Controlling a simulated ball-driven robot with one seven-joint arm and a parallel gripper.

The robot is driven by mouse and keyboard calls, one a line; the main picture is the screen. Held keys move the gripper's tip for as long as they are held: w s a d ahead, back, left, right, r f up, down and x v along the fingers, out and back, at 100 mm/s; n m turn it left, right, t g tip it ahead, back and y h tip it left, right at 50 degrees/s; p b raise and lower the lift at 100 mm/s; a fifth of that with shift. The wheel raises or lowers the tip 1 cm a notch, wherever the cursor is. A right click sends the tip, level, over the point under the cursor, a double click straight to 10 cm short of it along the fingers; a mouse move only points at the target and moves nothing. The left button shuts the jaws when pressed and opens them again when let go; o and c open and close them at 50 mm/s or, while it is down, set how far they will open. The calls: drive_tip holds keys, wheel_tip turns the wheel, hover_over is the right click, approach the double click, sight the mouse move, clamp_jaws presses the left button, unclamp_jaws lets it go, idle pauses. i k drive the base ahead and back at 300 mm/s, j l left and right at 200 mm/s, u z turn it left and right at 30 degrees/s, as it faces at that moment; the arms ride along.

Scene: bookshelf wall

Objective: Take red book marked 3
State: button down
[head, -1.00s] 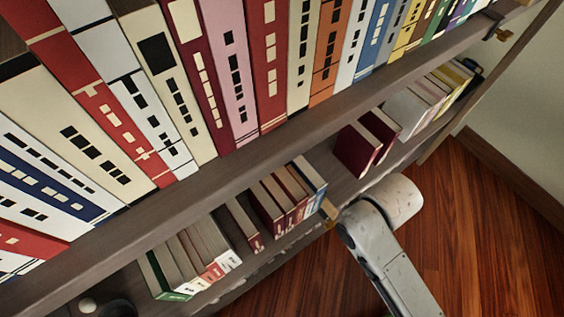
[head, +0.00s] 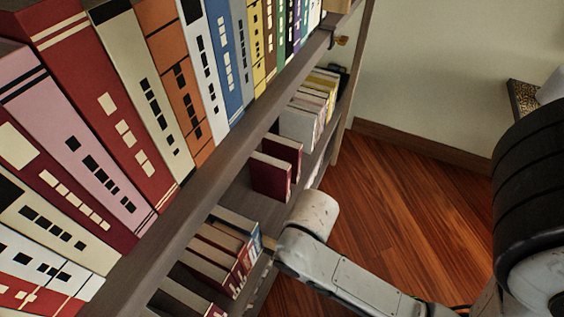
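No book shows a readable 3, so I cannot tell which red book is the marked one. On the upper shelf stand a large red book (head: 95,85) with cream blocks and a dark red book (head: 60,190) left of a pink one. On the lower shelf, two dark red books (head: 270,178) stand together, with a gap before a group of small books (head: 225,255), some with red spines. My arm reaches in from the lower right, its pale end link close to the lower shelf. My gripper's fingers are not visible.
The upper shelf (head: 200,185) runs diagonally and holds a tight row of books. Pale books (head: 300,120) stand farther along the lower shelf. Wooden floor (head: 385,190) is open right of the bookcase, up to a plain wall (head: 430,70). A dark patterned object (head: 522,97) is at the right.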

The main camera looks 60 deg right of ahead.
sight(287, 149)
drive_tip(key=l, duration=0.45)
drive_tip(key=k+l, duration=0.2)
drive_tip(key=l, duration=0.15)
drive_tip(key=k+l, duration=0.15)
drive_tip(key=l, duration=0.2)
drive_tip(key=k+l, duration=0.2)
drive_tip(key=l, duration=0.15)
drive_tip(key=k+l, duration=0.15)
drive_tip(key=l, duration=0.25)
drive_tip(key=k+l, duration=0.35)
drive_tip(key=k, duration=0.05)
